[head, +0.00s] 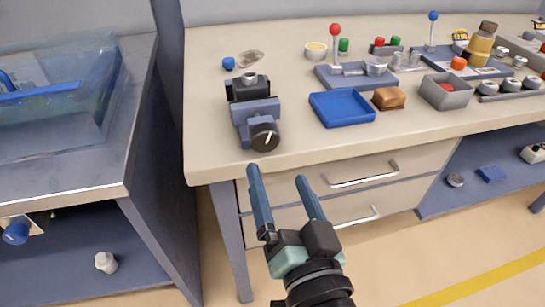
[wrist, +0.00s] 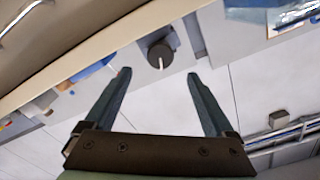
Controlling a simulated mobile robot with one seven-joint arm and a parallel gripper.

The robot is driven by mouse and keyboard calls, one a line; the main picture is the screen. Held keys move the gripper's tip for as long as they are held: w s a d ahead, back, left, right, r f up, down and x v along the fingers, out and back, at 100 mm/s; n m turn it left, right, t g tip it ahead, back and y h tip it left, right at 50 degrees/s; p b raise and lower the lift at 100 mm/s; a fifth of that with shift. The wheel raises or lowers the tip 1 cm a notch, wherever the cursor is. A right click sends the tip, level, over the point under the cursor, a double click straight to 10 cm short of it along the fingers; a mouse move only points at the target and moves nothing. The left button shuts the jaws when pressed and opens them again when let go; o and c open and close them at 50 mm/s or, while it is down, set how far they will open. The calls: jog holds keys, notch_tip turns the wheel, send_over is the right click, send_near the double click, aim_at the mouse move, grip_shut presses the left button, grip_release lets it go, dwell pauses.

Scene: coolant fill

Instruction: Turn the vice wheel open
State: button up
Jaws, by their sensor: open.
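The vice (head: 251,106) stands near the left front corner of the workbench, with dark jaws and a blue-grey body. Its vice wheel (head: 264,134) is a black round knob with a white mark line, facing the front edge. In the wrist view the wheel (wrist: 160,55) shows ahead, between the fingers in the picture, its mark line close to upright. My gripper (head: 280,172) is open and empty, in front of the bench edge and apart from the wheel. Both fingers also show in the wrist view (wrist: 158,72), spread wide.
A blue tray (head: 342,121) and a brown block (head: 389,98) lie right of the vice. A small blue cap (head: 228,63) lies behind it. Drawers with handles (head: 364,173) are below the bench top (head: 205,140). A separate bench with a clear tank (head: 60,100) stands left, across a gap.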

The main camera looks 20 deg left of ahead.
jog(key=v, duration=0.5)
jog(key=shift+w, duration=0.1)
dwell(0.3)
jog(key=w+d+r+t+h, duration=0.2)
jog(key=w+r+t, duration=0.15)
jog(key=r, duration=0.65)
jog(key=w+d+r+t+h, duration=0.2)
jog(key=w+r+t+h, duration=0.15)
jog(key=r, duration=0.65)
jog(key=s+d+r+t+h+p, duration=0.1)
jog(key=s+r+t+h+p, duration=0.1)
jog(key=r+p, duration=1.1)
jog(key=s+d+r+t+h+p, duration=0.1)
jog(key=r+p, duration=1.2)
jog(key=r, duration=1.4)
jog(key=s+t+h, duration=0.1)
jog(key=s+t, duration=0.1)
jog(key=shift+s+d+r+m, duration=0.3)
jog(key=shift+s+d+r, duration=0.05)
jog(key=shift+r, duration=0.05)
